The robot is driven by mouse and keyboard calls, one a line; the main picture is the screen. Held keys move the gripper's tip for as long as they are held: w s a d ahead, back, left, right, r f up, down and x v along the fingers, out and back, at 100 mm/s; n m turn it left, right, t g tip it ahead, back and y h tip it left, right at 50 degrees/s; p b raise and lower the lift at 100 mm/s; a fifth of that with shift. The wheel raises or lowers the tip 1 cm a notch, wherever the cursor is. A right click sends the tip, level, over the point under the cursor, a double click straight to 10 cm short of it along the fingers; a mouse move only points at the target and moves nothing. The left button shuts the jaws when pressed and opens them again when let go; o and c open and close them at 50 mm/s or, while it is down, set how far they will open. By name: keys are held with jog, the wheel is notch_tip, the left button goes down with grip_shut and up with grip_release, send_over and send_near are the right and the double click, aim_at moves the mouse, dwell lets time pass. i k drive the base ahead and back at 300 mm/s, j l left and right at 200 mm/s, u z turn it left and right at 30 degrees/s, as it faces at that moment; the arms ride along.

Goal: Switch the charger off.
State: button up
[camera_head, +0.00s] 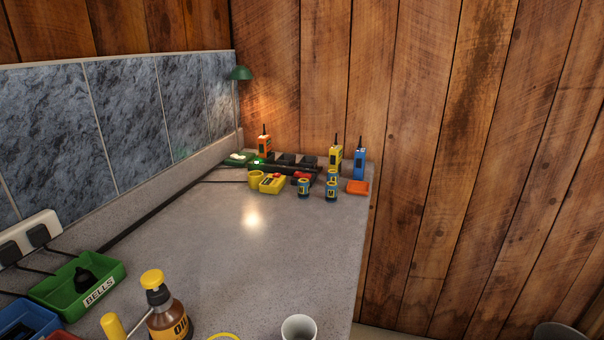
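A low black unit with several slots (290,167), which looks like the charger, sits at the far end of the grey counter by the wood wall. A small green light (257,162) glows at its left end. An orange radio (264,146) stands upright at that end; I cannot tell whether it sits in a slot. A yellow radio (335,158) and a blue radio (359,164) stand to the right. I cannot make out a switch on the charger at this size. My gripper is not in view.
A white socket strip (40,225) holds black plugs. A green tray (60,297), oil bottle (168,318) and white cup (299,328) are near. The counter's middle is clear.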

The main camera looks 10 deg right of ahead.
aim_at(297, 174)
jog(key=i+l, duration=0.25)
jog(key=l, duration=0.15)
jog(key=i+l, duration=0.25)
jog(key=l, duration=0.2)
jog(key=i+l, duration=0.25)
jog(key=l, duration=0.15)
jog(key=i+l, duration=0.2)
jog(key=l, duration=0.25)
